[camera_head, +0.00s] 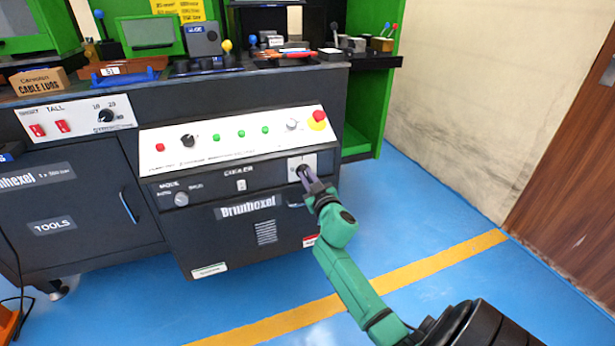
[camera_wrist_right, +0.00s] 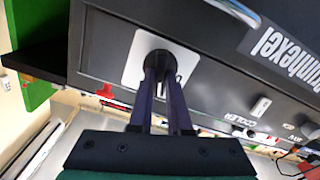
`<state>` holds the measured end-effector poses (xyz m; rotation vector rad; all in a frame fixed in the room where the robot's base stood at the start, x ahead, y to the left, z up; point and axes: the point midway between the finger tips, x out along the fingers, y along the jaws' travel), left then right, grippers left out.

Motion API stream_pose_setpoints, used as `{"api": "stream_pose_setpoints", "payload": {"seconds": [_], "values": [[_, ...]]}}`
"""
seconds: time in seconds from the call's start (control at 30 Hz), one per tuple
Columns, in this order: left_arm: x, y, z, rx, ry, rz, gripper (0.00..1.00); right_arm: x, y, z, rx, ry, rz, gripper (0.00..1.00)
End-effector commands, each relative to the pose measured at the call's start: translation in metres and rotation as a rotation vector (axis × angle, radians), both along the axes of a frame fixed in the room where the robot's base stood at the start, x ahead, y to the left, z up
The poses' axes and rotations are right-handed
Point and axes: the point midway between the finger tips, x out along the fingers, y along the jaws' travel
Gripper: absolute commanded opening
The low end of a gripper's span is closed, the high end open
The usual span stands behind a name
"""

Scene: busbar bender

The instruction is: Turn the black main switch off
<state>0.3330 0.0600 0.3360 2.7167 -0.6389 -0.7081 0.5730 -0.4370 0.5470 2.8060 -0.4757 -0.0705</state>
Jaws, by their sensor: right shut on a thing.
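The black main switch (camera_wrist_right: 160,62) sits on a pale square plate (camera_wrist_right: 133,68) on the dark front of the machine; in the head view the plate (camera_head: 311,162) is at the right end, below the white control panel. My right gripper (camera_head: 303,172) reaches it from the lower right. In the right wrist view the two fingers of my right gripper (camera_wrist_right: 164,75) are shut on the switch, one on each side, and hide part of it. The knob's exact angle cannot be told. My left gripper is not in view.
The white control panel (camera_head: 205,153) above carries a red emergency button (camera_head: 319,115) on yellow, green buttons and a black knob (camera_head: 188,140). A cooler switch (camera_head: 241,185) and a mode knob (camera_head: 181,199) are to the left. Blue floor (camera_head: 420,220) at right is clear.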

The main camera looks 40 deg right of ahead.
Motion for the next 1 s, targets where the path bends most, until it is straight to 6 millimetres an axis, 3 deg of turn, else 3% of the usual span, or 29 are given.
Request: {"api": "stream_pose_setpoints", "payload": {"seconds": [1.0], "values": [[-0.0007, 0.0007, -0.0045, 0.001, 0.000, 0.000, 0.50, 0.0007, 0.0036, -0.0067, -0.904, 0.320, 0.001, 0.00]]}}
